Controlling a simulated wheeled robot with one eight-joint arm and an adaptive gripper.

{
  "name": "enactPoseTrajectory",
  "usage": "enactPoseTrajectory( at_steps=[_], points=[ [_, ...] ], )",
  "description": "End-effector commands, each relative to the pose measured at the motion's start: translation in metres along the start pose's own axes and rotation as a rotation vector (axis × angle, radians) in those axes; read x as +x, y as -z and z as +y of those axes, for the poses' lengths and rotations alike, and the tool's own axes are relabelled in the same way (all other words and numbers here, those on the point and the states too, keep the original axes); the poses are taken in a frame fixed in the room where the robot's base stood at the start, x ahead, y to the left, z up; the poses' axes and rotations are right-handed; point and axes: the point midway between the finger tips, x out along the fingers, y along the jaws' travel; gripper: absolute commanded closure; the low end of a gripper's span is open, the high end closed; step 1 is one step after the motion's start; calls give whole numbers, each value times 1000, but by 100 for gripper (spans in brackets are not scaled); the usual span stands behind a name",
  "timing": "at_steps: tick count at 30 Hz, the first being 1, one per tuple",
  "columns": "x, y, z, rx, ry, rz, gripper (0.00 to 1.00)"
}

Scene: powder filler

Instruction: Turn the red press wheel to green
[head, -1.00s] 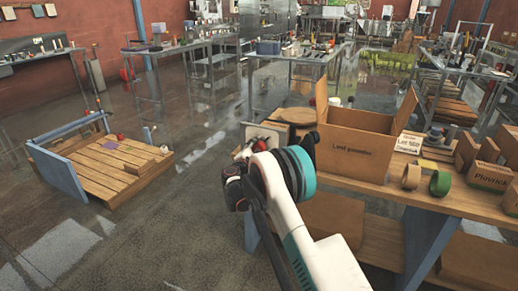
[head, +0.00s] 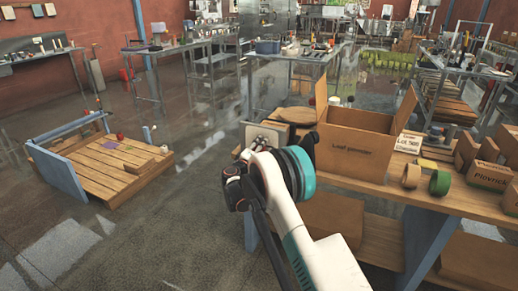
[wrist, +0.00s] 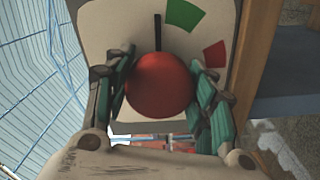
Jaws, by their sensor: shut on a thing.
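The red press wheel (wrist: 160,85) is a round red knob in the middle of the wrist view, in front of a pale panel (wrist: 105,25). A black pointer (wrist: 157,32) stands straight up above it. A green mark (wrist: 183,14) lies up and right of the pointer, and a red mark (wrist: 214,54) lies further right and lower. The pointer is on neither mark. My gripper (wrist: 160,90) is shut on the wheel, one finger on each side. In the head view the panel (head: 267,131) shows at the bench's left end; my arm hides the wheel and fingers.
A large open cardboard box (head: 355,146) stands on the wooden bench (head: 465,206), right of the panel. Tape rolls (head: 439,183) and smaller boxes lie further right. A low wooden platform (head: 105,170) is on the floor at left. Open floor lies between.

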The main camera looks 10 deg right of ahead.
Motion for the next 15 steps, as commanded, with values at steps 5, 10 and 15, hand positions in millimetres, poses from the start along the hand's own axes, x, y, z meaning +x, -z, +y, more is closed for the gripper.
enactPoseTrajectory(
  at_steps=[5,10,15],
  points=[
    [0,-1,-1,146,1,-1,73],
    [0,-1,-2,256,1,-2,73],
    [0,-1,-2,333,1,-2,73]
  ],
)
